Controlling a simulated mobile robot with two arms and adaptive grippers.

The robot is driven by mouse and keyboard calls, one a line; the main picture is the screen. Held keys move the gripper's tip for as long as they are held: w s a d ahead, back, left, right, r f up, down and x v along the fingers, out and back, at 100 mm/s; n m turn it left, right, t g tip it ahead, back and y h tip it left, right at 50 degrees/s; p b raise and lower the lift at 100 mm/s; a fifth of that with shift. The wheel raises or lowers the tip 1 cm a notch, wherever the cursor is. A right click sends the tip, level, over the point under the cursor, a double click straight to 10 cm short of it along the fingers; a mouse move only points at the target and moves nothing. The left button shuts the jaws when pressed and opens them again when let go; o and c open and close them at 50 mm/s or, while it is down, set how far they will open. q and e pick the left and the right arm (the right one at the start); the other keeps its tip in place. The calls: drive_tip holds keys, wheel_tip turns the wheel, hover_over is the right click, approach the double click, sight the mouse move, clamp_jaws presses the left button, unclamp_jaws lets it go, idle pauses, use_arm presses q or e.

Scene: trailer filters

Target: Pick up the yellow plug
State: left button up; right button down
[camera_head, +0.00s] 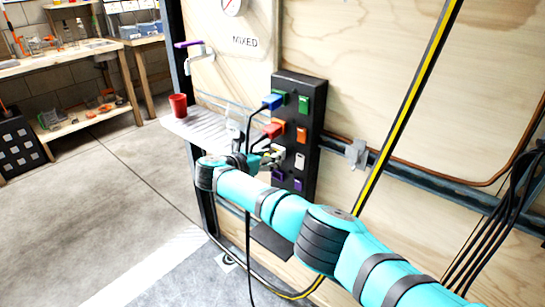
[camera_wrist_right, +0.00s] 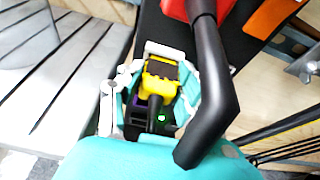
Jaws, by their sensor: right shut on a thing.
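The yellow plug (camera_wrist_right: 157,85) shows in the right wrist view between the fingers of my right gripper (camera_wrist_right: 160,75). The gripper is shut on it. In the head view my right gripper (camera_head: 271,157) is at the front of the black socket panel (camera_head: 315,120), below the red plug (camera_head: 272,130) and blue plug (camera_head: 271,102). The gripper and arm largely hide the yellow plug there. I cannot tell whether the plug still sits in a socket. My left gripper is not in view.
A thick black cable (camera_wrist_right: 212,75) from the red plug crosses close beside the gripper. A slatted metal shelf (camera_head: 207,130) with a red cup (camera_head: 178,105) is to the left. More black cables (camera_head: 500,215) hang at the right.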

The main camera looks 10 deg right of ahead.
drive_tip(key=shift+a+r, duration=0.1)
drive_tip(key=shift+a, duration=0.05)
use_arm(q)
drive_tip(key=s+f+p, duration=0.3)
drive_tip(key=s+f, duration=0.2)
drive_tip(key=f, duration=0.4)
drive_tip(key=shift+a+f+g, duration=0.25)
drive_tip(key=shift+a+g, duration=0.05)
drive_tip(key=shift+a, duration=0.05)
use_arm(e)
drive_tip(key=d+r+v, duration=0.1)
drive_tip(key=r+v, duration=0.2)
drive_tip(key=v, duration=1.2)
drive_tip(key=shift+a+r, duration=0.2)
drive_tip(key=shift+r, duration=0.05)
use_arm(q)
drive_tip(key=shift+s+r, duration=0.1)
use_arm(e)
drive_tip(key=shift+w, duration=0.1)
use_arm(q)
drive_tip(key=shift+p, duration=0.3)
use_arm(e)
drive_tip(key=shift+a, duration=0.15)
